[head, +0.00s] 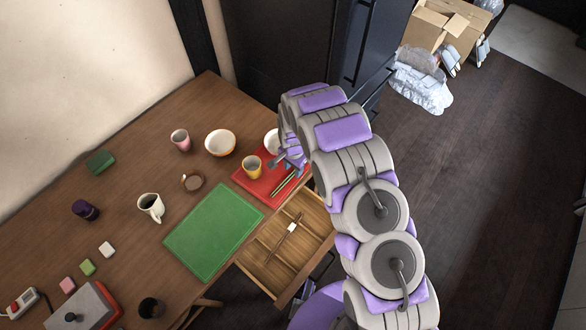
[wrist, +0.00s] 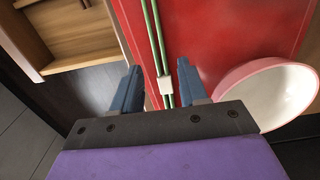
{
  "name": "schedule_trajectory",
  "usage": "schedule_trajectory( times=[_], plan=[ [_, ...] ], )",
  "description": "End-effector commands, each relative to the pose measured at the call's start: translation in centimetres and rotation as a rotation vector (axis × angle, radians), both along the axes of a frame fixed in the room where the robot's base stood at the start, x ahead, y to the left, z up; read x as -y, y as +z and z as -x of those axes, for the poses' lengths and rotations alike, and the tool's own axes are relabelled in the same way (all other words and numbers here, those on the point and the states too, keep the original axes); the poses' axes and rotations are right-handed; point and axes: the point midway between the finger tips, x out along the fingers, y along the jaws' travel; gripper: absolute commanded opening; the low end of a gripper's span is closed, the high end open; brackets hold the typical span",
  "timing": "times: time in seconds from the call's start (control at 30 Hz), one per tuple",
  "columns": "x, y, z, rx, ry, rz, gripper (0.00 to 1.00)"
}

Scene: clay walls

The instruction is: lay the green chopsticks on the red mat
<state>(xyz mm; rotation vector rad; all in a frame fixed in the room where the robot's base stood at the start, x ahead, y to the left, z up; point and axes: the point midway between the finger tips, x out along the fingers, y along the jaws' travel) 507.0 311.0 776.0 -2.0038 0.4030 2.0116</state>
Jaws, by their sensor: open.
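The green chopsticks (head: 284,184) lie on the red mat (head: 262,192), near its right edge by the drawer. In the wrist view the green chopsticks (wrist: 155,38) show as a pair with a white band around them, over the red mat (wrist: 225,40). My gripper (head: 285,160) is low over the mat in the head view. In the wrist view my gripper (wrist: 160,68) is open, with one blue finger on each side of the chopsticks. The fingers look apart from them. The lower ends of the chopsticks are hidden behind the gripper body.
A bowl (head: 271,141) is behind the mat, partly hidden by my arm; a bowl (wrist: 268,92) is right of the fingers. The open drawer (head: 262,262) holds brown chopsticks (head: 287,240). A green mat (head: 214,232) lies left.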

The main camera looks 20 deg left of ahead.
Motion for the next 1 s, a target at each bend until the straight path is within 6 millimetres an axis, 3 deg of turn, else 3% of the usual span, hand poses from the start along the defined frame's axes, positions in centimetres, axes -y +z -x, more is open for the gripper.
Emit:
schedule_trajectory(
  times=[0.4,0.6,0.83,1.0],
  plan=[
    [-0.1,8.4,-0.2,0.007,0.001,-0.003,0.43],
    [-0.1,10.1,-0.2,0.004,0.000,-0.002,0.43],
    [0.0,10.3,-0.2,0.003,0.000,-0.001,0.43],
    [2.1,12.9,-0.4,0.005,0.008,0.006,0.43]
  ],
)
